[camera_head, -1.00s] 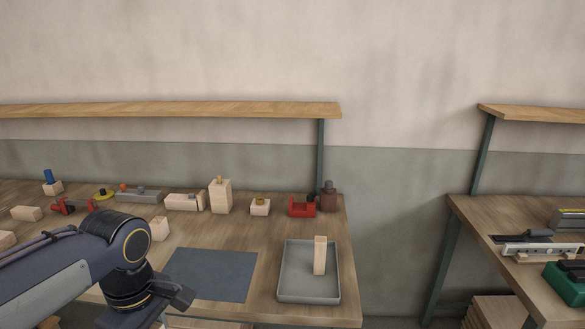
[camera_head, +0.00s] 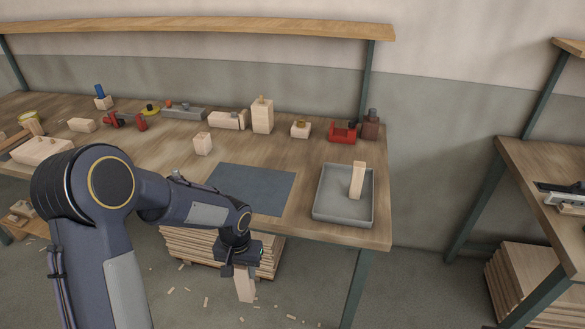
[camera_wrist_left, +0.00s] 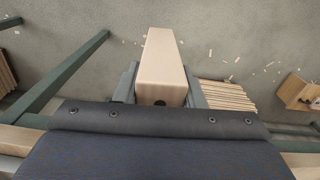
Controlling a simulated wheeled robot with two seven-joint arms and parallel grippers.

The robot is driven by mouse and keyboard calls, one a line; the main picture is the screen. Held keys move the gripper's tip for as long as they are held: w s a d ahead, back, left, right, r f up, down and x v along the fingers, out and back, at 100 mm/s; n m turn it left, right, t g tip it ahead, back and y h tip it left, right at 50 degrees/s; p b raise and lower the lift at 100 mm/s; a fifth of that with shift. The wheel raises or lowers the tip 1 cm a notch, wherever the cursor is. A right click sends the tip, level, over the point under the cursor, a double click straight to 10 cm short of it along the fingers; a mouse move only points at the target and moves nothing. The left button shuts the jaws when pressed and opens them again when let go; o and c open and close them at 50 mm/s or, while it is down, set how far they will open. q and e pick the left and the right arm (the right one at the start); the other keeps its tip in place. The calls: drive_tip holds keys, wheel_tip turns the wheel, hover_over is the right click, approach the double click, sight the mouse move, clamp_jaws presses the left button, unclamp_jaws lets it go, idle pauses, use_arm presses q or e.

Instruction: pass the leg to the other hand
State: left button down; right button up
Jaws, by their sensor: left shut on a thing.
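My left gripper (camera_head: 240,268) is shut on a pale wooden leg (camera_head: 245,285), which hangs below it in front of the bench's front edge. In the left wrist view the leg (camera_wrist_left: 162,60) sits between the two fingers of the gripper (camera_wrist_left: 165,85), with a dark hole in its near end. A second pale wooden leg (camera_head: 357,180) stands, slightly tilted, in the grey tray (camera_head: 328,212) on the bench. My right gripper is not in view.
The wooden bench (camera_head: 150,152) carries a dark mat (camera_head: 250,188) left of the tray. Several blocks, a red clamp-like tool (camera_head: 342,132) and other tools line its back. Stacked boards (camera_head: 190,245) lie under the bench. A second bench (camera_head: 550,185) stands at right, with a floor gap between.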

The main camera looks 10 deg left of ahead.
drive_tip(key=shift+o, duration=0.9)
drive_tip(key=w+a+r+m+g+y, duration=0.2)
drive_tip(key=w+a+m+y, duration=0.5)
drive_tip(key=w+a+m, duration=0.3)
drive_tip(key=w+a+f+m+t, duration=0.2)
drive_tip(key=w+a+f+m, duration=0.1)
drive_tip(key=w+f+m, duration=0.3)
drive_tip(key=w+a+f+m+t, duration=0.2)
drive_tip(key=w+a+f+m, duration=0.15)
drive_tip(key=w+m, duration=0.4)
use_arm(q)
drive_tip(key=w+d+r+m, duration=0.3)
drive_tip(key=w+d+r, duration=0.1)
drive_tip(key=d, duration=0.4)
drive_tip(key=w+d+r+m, duration=0.4)
drive_tip(key=d+r, duration=0.2)
drive_tip(key=d, duration=0.3)
drive_tip(key=shift+d+r, duration=0.15)
drive_tip(key=shift+d, duration=0.1)
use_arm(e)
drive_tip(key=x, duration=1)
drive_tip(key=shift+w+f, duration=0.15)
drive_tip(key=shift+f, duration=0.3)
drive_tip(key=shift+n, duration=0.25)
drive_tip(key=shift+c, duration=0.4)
